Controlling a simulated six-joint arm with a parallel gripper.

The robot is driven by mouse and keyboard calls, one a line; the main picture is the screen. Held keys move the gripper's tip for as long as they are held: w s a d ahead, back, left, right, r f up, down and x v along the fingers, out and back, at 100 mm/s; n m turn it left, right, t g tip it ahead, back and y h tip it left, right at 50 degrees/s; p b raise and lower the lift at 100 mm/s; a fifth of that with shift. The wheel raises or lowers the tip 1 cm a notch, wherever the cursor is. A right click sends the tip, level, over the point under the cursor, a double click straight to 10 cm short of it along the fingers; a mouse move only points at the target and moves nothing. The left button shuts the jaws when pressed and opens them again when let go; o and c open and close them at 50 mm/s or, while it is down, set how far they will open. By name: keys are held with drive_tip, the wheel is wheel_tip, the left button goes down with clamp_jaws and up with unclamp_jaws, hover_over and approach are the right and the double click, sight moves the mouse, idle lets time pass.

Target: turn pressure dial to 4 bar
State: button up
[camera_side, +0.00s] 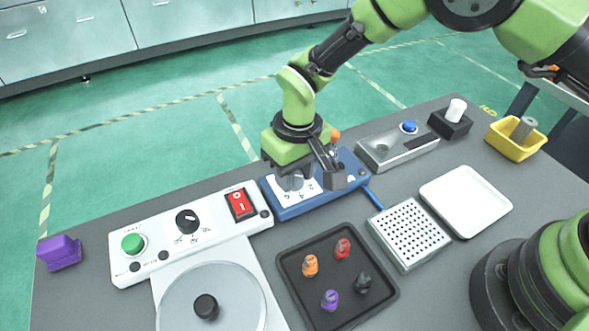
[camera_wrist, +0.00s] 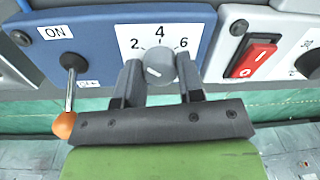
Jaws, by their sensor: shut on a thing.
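The pressure dial (camera_wrist: 160,68) is a grey round knob on a white scale plate (camera_wrist: 160,21) marked 2, 4 and 6. A short pale mark shows on the left part of the knob's face, away from the 4; its exact reading is unclear. The plate sits on a blue panel (camera_side: 330,200). My gripper (camera_wrist: 160,82) is shut on the dial, one finger on each side of it. In the side view my gripper (camera_side: 312,178) is down at the blue panel and hides part of the dial.
An orange-tipped toggle switch (camera_wrist: 68,98) marked ON stands beside the dial on the blue panel. A white panel (camera_side: 155,247) with a red rocker switch (camera_side: 241,204) adjoins it. A black tray (camera_side: 337,314) with several small coloured parts and a perforated block (camera_side: 409,233) lie in front.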

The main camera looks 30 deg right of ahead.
sight(298, 176)
drive_tip(key=m, duration=0.4)
drive_tip(key=shift+m, duration=0.3)
drive_tip(key=shift+m+t, duration=0.3)
drive_tip(key=shift+m, duration=2.3)
drive_tip(key=o, duration=0.9)
drive_tip(key=r, duration=1)
drive_tip(key=shift+s+d, duration=0.25)
